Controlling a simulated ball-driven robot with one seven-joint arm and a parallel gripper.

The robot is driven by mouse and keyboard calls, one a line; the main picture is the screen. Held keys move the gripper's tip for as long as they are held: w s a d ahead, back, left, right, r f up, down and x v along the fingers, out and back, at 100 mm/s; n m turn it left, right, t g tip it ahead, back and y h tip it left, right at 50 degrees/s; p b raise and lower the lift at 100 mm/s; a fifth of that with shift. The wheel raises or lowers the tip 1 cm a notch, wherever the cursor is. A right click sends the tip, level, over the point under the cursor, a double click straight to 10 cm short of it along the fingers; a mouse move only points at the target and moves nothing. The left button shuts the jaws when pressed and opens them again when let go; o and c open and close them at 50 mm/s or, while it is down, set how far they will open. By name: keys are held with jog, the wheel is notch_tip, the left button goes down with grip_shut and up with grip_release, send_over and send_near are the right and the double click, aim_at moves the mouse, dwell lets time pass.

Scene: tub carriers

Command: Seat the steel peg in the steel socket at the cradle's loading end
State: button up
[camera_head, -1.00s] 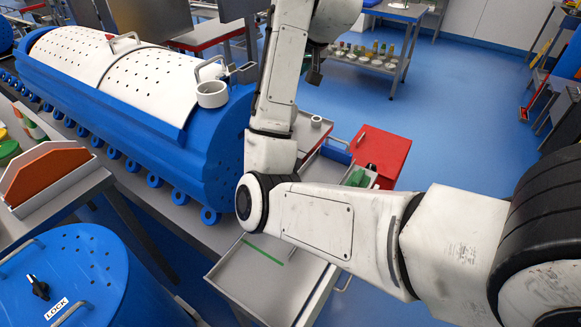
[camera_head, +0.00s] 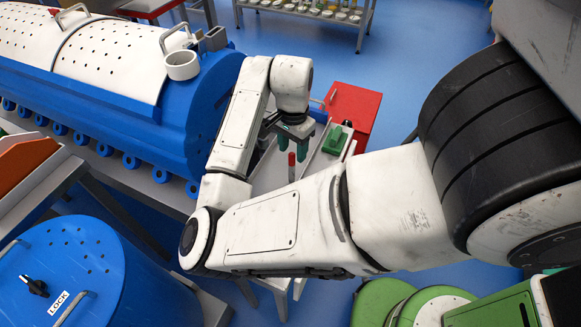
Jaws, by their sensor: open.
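My gripper (camera_head: 292,150) hangs open, fingers down, above a grey tray (camera_head: 268,175) beyond my forearm. A slim upright piece with a red top (camera_head: 292,164) shows just below and between the fingers. I cannot tell if it is touched. I cannot pick out the steel peg for certain. The long blue cradle body (camera_head: 110,115) with white perforated covers lies at left. A small grey block-shaped fitting (camera_head: 216,39) sits on top of its right end, apart from my gripper. I cannot tell whether this is the steel socket.
A white ring-shaped cup (camera_head: 182,66) stands beside the grey fitting. A green block (camera_head: 336,138) lies right of my gripper, near a red cabinet (camera_head: 352,110). A blue drum marked LOCK (camera_head: 85,265) stands at front left. Open blue floor (camera_head: 440,45) lies behind.

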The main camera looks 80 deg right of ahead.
aim_at(292, 161)
jog(key=shift+w+d+f+p, duration=0.15)
jog(key=shift+f+p, duration=0.15)
jog(key=shift+f, duration=1.3)
jog(key=shift+d+f+p, duration=0.15)
jog(key=shift+f+p, duration=0.15)
jog(key=shift+f, duration=1.25)
grip_shut()
